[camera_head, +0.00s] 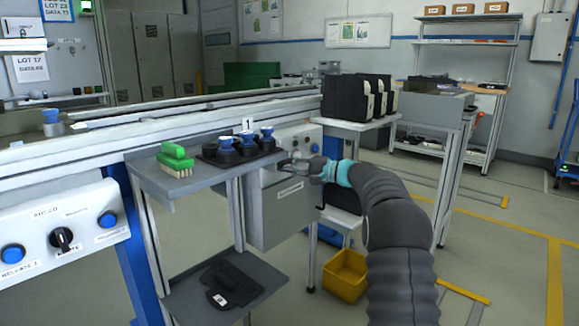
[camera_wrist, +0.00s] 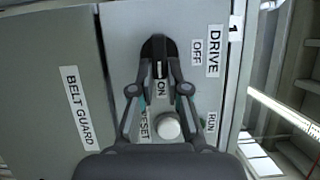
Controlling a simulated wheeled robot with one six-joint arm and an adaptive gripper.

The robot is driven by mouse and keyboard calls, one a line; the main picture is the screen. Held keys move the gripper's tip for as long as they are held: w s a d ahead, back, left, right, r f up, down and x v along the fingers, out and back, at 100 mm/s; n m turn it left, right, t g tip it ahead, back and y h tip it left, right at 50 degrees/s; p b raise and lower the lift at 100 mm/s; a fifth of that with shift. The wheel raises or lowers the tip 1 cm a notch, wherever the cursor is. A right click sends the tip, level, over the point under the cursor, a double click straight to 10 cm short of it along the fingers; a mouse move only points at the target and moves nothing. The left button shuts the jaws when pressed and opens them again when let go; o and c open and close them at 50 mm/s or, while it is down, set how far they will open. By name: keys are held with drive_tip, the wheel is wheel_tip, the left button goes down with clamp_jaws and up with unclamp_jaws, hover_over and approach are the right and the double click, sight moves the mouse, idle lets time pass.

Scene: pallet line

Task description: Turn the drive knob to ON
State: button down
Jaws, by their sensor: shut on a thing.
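The drive knob (camera_wrist: 159,47) is black and sits on the grey drive panel (camera_wrist: 120,45) in the wrist view. A pale line on it runs up and down the picture, in line with the ON label (camera_wrist: 161,89) below it. The OFF label (camera_wrist: 197,53) is to its right. My gripper (camera_wrist: 159,68) is shut on the knob, one finger on each side. In the head view my gripper (camera_head: 290,165) is at the grey control box (camera_head: 283,210); the knob is hidden there.
A white round button (camera_wrist: 168,126) is below the knob, between my finger linkages, near the RESET label. A shelf (camera_head: 190,181) with a green brush (camera_head: 175,160) and a black tray of blue-topped items (camera_head: 208,152) stands close left. A yellow bin (camera_head: 345,274) is below.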

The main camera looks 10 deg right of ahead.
drive_tip(key=shift+a, duration=0.25)
